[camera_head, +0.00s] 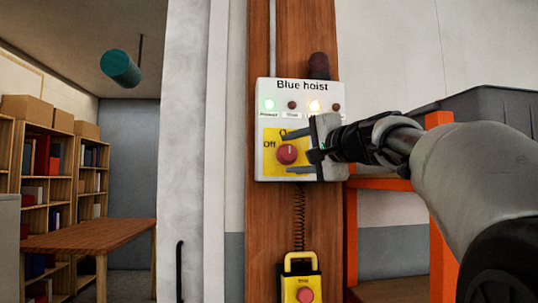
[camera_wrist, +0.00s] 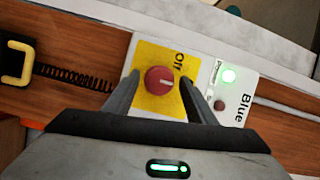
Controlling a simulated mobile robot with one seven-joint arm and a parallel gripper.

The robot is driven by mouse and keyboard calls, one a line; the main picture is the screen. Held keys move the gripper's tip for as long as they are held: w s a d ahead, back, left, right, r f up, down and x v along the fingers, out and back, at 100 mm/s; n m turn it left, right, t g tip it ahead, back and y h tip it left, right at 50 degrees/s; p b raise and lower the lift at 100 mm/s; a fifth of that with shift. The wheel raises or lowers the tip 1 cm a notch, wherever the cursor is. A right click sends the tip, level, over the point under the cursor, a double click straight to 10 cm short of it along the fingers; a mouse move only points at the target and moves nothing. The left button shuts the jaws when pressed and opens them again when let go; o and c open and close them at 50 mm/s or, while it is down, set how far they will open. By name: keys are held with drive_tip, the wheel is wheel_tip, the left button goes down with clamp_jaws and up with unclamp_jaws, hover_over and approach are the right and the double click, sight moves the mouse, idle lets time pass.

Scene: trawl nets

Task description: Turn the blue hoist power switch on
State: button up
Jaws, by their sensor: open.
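The Blue hoist control box (camera_head: 266,94) is a white panel on a wooden post. Its power switch is a round red knob (camera_head: 287,154) on a yellow plate (camera_head: 270,136) marked "Off" at the left; part of another label shows at the top. The knob also shows in the wrist view (camera_wrist: 159,80), with a pale mark on its face. My gripper (camera_head: 299,153) is open at the box, its fingers on either side of the knob with gaps between. In the wrist view the fingers (camera_wrist: 157,92) flank the knob. My gripper hides the panel's right part.
A yellow pendant with a red button (camera_head: 305,295) hangs below on a coiled cord (camera_head: 299,218). An orange frame (camera_head: 439,200) with a grey bin (camera_head: 490,105) stands at right.

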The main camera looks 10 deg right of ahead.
drive_tip(key=b+v, duration=0.3)
drive_tip(key=v, duration=1.4)
drive_tip(key=shift+b, duration=0.4)
drive_tip(key=shift+d, duration=0.1)
drive_tip(key=s+a+f+n+g+h, duration=0.1)
drive_tip(key=s+a+f+n+g, duration=0.15)
drive_tip(key=f, duration=0.65)
drive_tip(key=s+a+f+n+g, duration=0.1)
drive_tip(key=s+a+f+g, duration=0.15)
drive_tip(key=f, duration=0.75)
drive_tip(key=s+a+f+n+g+h, duration=0.1)
drive_tip(key=a+f+n+g, duration=0.15)
drive_tip(key=f, duration=0.65)
drive_tip(key=s+f+n+g+h, duration=0.25)
drive_tip(key=s+f, duration=0.35)
drive_tip(key=f, duration=0.4)
drive_tip(key=s+f+n+g+h, duration=0.1)
drive_tip(key=s+f+n+h, duration=0.15)
drive_tip(key=s+f, duration=0.45)
wheel_tip(320, 180, up, 24)
drive_tip(key=w+p, duration=0.1)
drive_tip(key=p, duration=2.6)
drive_tip(key=shift+f+n, duration=0.15)
drive_tip(key=shift+n, duration=0.25)
